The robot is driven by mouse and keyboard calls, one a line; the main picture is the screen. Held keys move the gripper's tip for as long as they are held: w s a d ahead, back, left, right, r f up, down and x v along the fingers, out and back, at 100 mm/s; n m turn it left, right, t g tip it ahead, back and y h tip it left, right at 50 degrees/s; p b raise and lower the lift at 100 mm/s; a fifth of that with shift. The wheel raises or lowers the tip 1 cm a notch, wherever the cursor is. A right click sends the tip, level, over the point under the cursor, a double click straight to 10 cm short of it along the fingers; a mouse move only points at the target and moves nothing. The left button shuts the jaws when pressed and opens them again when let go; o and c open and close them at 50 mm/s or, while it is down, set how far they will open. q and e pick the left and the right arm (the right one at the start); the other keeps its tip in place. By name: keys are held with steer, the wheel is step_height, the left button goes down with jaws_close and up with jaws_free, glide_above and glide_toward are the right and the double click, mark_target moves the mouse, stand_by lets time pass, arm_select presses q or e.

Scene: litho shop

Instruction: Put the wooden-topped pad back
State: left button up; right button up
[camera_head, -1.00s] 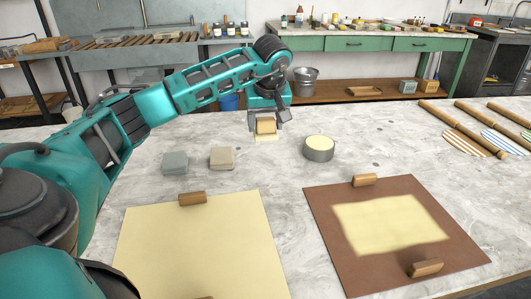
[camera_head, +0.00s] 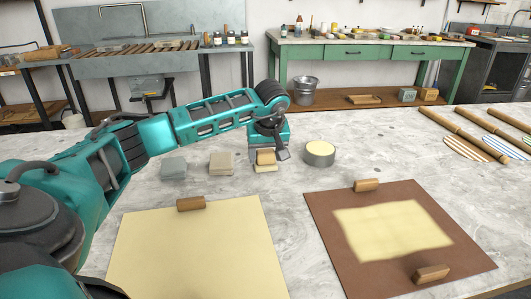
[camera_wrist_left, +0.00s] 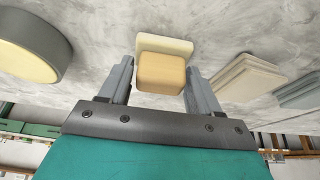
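The wooden-topped pad (camera_head: 265,158) has a tan wooden block on a cream base. It sits on the stone table, between the stacked beige pads and the round tin. My left gripper (camera_head: 267,149) is over it, with a finger on each side of the wooden block. In the left wrist view the pad (camera_wrist_left: 161,72) lies between the two fingers (camera_wrist_left: 160,88), with narrow gaps showing at both sides, so the gripper looks open. Part of the pad is hidden behind the gripper in the head view. My right gripper is not in view.
The round tin (camera_head: 319,153) stands close at the right. Stacked beige pads (camera_head: 221,164) and a grey pad (camera_head: 174,167) are at the left. A cream sheet (camera_head: 195,250) and a brown board (camera_head: 330,232) lie in front. Wooden-handled tools (camera_head: 455,134) lie far right.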

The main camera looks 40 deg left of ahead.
arm_select(q)
steer(key=o, duration=0.5)
steer(key=shift+c, duration=0.2)
steer(key=p+v, duration=0.2)
steer(key=v, duration=1)
steer(key=shift+r+p, duration=0.2)
steer(key=shift+p, duration=0.2)
